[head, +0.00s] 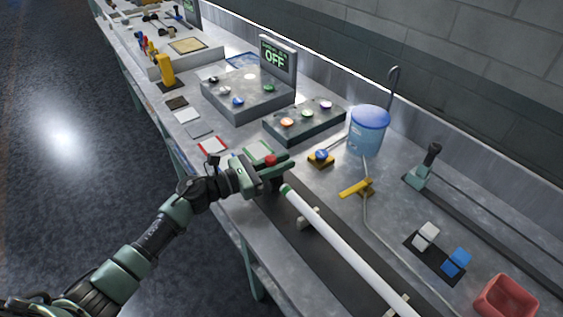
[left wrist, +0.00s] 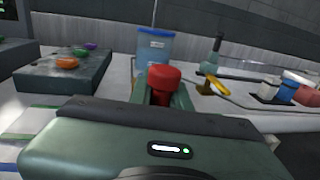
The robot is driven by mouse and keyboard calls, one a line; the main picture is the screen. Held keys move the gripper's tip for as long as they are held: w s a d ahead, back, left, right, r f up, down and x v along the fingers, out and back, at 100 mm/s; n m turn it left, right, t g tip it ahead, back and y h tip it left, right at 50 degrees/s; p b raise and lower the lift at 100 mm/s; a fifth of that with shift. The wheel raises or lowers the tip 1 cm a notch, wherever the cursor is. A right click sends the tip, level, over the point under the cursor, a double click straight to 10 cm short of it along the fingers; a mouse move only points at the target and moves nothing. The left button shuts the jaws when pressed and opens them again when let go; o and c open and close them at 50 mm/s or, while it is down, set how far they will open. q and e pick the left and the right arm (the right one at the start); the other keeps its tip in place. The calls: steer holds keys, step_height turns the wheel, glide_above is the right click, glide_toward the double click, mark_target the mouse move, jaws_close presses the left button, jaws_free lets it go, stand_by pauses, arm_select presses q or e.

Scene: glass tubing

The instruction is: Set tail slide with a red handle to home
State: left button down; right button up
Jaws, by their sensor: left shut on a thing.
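The red handle (head: 270,160) of the tail slide stands between the fingers of my left gripper (head: 276,170), which is shut on it. In the left wrist view the red knob (left wrist: 163,76) rises between the green fingers. The slide's body is mostly hidden under my gripper. A white glass tube (head: 345,248) with a green end lies just to the right of my gripper, on small supports (head: 308,217) over a dark bed. My right gripper is in neither view.
Behind my gripper are a button box (head: 303,122), a blue-lidded container (head: 369,132) and a yellow valve-like piece (head: 357,187). A red bin (head: 506,297) sits at the near right.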

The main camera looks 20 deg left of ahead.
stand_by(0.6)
arm_select(q)
steer(key=shift+s+d, duration=0.55)
steer(key=shift+d, duration=0.2)
steer(key=shift+s+d, duration=0.55)
steer(key=shift+d, duration=0.15)
steer(key=c, duration=1.3)
jaws_free()
steer(key=shift+a, duration=0.1)
